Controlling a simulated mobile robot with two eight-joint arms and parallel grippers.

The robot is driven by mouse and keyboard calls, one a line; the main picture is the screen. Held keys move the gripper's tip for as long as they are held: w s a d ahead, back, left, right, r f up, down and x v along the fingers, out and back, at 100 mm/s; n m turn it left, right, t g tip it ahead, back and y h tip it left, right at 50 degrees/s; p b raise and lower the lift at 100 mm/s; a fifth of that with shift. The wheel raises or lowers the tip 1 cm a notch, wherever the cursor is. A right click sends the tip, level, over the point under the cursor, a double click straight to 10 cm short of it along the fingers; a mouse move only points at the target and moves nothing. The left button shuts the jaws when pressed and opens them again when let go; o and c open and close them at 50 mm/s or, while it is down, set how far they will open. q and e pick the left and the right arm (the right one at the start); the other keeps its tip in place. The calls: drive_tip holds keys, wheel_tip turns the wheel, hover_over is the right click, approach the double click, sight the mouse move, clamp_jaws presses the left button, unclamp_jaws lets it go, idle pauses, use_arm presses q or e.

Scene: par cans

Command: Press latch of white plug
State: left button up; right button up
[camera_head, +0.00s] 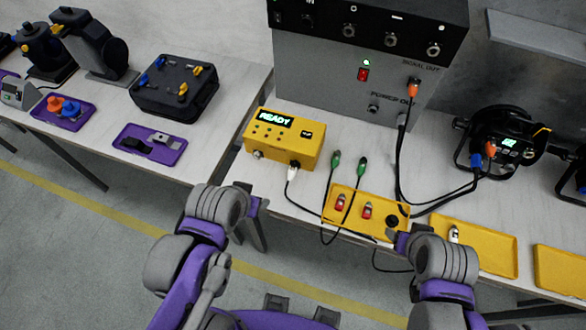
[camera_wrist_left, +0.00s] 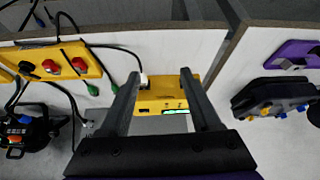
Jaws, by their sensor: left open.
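The white plug (camera_head: 292,170) is in the front of the yellow box (camera_head: 311,150), whose display reads READY. A dark cable runs down from the plug. In the left wrist view the white plug (camera_wrist_left: 144,80) shows at the edge of the yellow box (camera_wrist_left: 162,101), between the two long dark fingers of my left gripper (camera_wrist_left: 160,73). The gripper is open, with the fingers apart and nothing held between them. The plug's latch is too small to make out.
A yellow tray (camera_head: 328,212) with red parts and a black round part lies right of the box, with green-ended cables (camera_head: 335,160) nearby. Another yellow tray (camera_head: 480,250) holds a small white part. A black case (camera_head: 175,88) stands on the left table, across a gap.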

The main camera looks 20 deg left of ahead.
use_arm(q)
drive_tip(key=shift+c, duration=0.3)
clamp_jaws()
idle(1.5)
